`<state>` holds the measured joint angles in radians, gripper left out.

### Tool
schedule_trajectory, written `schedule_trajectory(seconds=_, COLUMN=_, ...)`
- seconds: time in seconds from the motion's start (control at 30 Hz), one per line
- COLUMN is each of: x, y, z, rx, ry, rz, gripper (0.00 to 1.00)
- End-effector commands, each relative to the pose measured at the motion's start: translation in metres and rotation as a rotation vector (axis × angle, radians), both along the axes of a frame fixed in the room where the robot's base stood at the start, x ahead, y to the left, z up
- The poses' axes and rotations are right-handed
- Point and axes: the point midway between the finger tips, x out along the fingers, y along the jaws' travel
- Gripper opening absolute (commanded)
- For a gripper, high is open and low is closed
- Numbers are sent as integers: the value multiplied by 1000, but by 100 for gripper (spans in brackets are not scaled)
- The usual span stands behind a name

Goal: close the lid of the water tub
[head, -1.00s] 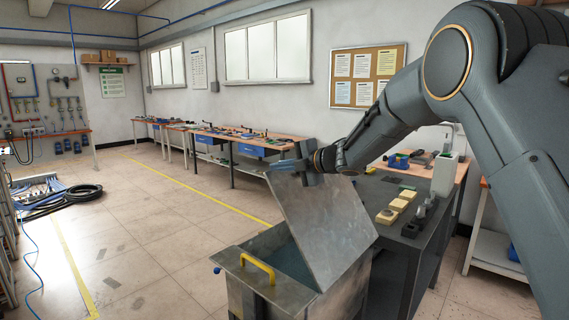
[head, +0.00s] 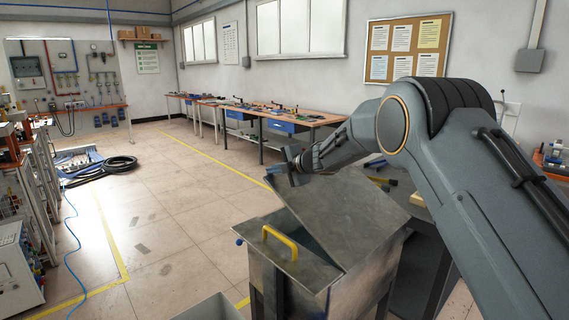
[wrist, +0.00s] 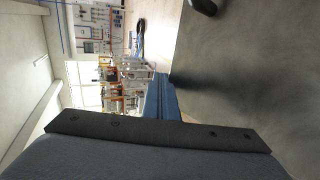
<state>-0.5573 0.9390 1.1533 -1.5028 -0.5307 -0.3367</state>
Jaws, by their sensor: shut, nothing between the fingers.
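The water tub (head: 355,292) is a grey metal box at the lower middle of the head view. Its lid (head: 345,212) is a grey metal plate, partly open and tilted, with a dark gap above the tub's opening. A yellow handle (head: 281,241) sits on the tub's flat top at the front left. My gripper (head: 279,169) is shut and empty at the lid's raised left edge; I cannot tell whether it touches. In the wrist view, the blue fingers (wrist: 160,97) are together beside the lid's grey face (wrist: 250,70).
A workbench (head: 385,170) stands behind the tub, partly hidden by my arm. Black hose (head: 108,168) lies on the floor at left.

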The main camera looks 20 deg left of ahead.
Motion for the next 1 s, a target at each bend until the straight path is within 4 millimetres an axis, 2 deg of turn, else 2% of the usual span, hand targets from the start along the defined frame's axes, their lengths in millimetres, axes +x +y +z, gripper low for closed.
schedule_trajectory(seconds=0.03, x=3, y=7, z=-22, rx=-2, ry=1, rz=1, gripper=0)
schedule_trajectory(seconds=0.1, x=5, y=17, z=-40, rx=-1, ry=2, rz=3, gripper=0)
schedule_trajectory(seconds=0.3, x=10, y=36, z=-87, rx=-1, ry=1, rz=6, gripper=0)
schedule_trajectory(seconds=0.5, x=14, y=46, z=-126, rx=-1, ry=1, rz=5, gripper=0)
schedule_trajectory(seconds=0.73, x=17, y=48, z=-155, rx=-1, ry=1, rz=3, gripper=0)
schedule_trajectory(seconds=1.0, x=18, y=49, z=-167, rx=0, ry=0, rz=2, gripper=0)
